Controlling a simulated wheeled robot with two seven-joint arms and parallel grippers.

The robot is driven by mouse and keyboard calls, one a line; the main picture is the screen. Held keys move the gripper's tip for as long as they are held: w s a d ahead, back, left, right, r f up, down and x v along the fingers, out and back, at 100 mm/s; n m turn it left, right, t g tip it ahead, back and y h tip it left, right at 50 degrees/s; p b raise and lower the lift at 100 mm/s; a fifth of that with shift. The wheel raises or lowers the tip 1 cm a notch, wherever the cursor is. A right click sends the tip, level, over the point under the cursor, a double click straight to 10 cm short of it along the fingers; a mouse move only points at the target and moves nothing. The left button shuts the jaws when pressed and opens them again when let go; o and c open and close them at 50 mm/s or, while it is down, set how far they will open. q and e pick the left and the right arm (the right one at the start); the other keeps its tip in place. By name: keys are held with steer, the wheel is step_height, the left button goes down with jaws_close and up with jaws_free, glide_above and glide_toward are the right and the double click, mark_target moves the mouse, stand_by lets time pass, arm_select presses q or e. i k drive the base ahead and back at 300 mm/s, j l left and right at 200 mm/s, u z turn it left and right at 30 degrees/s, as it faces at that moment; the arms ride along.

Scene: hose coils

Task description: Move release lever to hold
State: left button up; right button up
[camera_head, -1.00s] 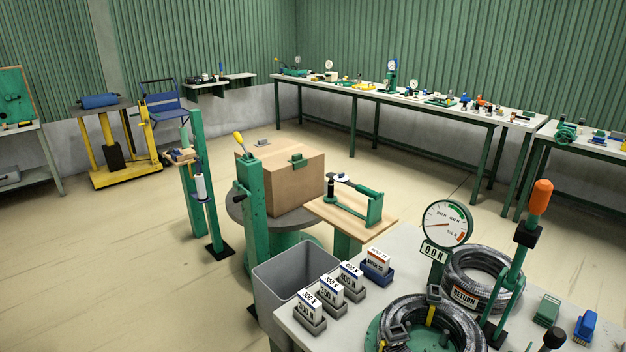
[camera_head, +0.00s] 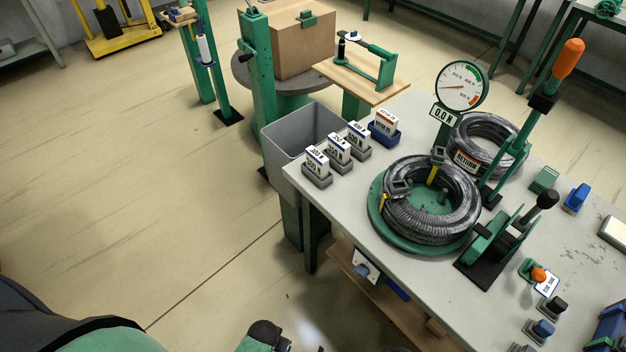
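No part is readably marked as the release lever. A tall lever with an orange grip (camera_head: 567,57) stands upright on a green post behind the hose coils. A shorter lever with a black knob (camera_head: 547,199) tilts up to the right from a green bracket (camera_head: 490,245) on the table's near side. A small green fitting with an orange knob (camera_head: 538,274) sits beside a white label (camera_head: 547,283) too small to read.
The grey table (camera_head: 330,200) carries a black hose coil (camera_head: 440,225), a second coil tagged RETURN (camera_head: 505,150), a gauge (camera_head: 462,86) reading 0.0 N and several weight blocks (camera_head: 317,172). A grey bin (camera_head: 290,135) stands left of it. The floor at left is open.

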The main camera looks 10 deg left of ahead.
mark_target(539, 275)
steer(key=k+l+z, duration=0.15)
steer(key=z, duration=1.1)
steer(key=k, duration=1.15)
